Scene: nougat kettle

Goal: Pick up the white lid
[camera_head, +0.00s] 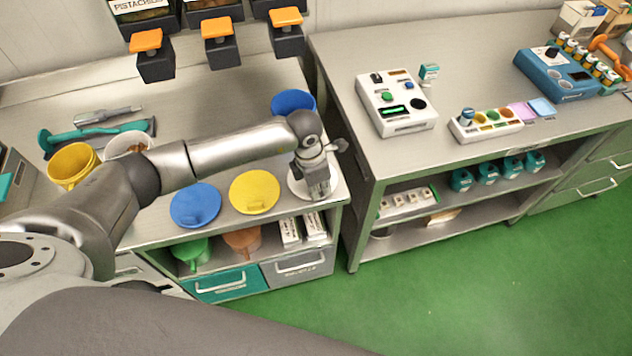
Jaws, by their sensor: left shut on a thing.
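The white lid (296,186) lies at the right end of the left counter, right of the yellow lid (254,191) and the blue lid (196,205). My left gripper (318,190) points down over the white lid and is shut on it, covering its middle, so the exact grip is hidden. I cannot tell whether the lid is clear of the counter. My right gripper is not in view.
A blue container (293,102) stands behind my left wrist. A yellow bucket (72,165) and a white bucket (127,145) stand at the left. The right counter holds a white control box (396,103). A gap separates the counters. Dispensers (222,52) hang above the back.

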